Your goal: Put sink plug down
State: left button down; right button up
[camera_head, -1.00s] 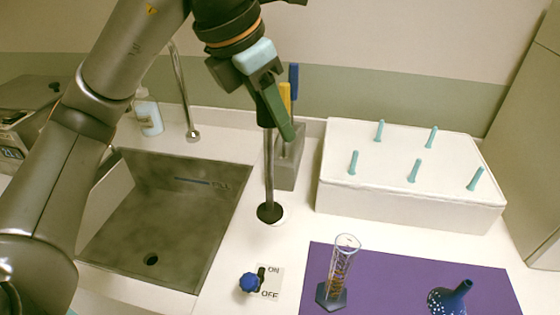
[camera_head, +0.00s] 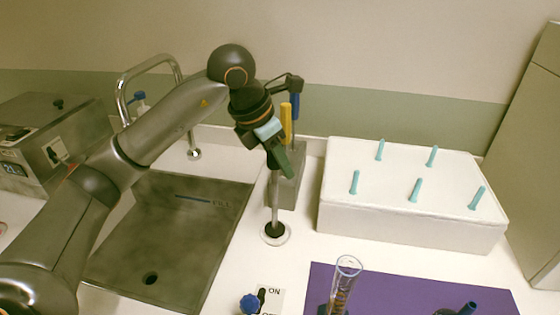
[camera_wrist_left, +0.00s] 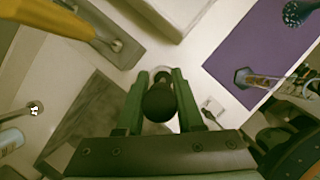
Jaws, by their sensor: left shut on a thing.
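The sink plug is a black disc (camera_head: 274,230) at the foot of a thin grey rod, with a dark round knob (camera_wrist_left: 159,102) at its top. My left gripper (camera_head: 278,158) is shut on the knob end and holds the plug upright. The plug's foot is over a white round holder (camera_head: 275,238) on the counter, right of the sink. I cannot tell whether it fully rests there. The grey sink (camera_head: 170,235) has an open drain hole (camera_head: 150,278). My right gripper is not in view.
A grey block with yellow and blue handles (camera_head: 287,185) stands just behind the plug. A white box with teal pegs (camera_head: 410,225) is to the right.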

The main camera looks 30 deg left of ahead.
pick_arm(q)
jog(key=c, duration=1)
grip_release()
jog(key=shift+f, duration=0.15)
jog(key=o, duration=0.5)
jog(key=shift+c, duration=0.2)
jog(key=shift+r, duration=0.3)
jog(key=v, duration=1.1)
jog(key=shift+s+r, duration=0.2)
jog(key=shift+r, duration=0.15)
jog(key=shift+a, duration=0.1)
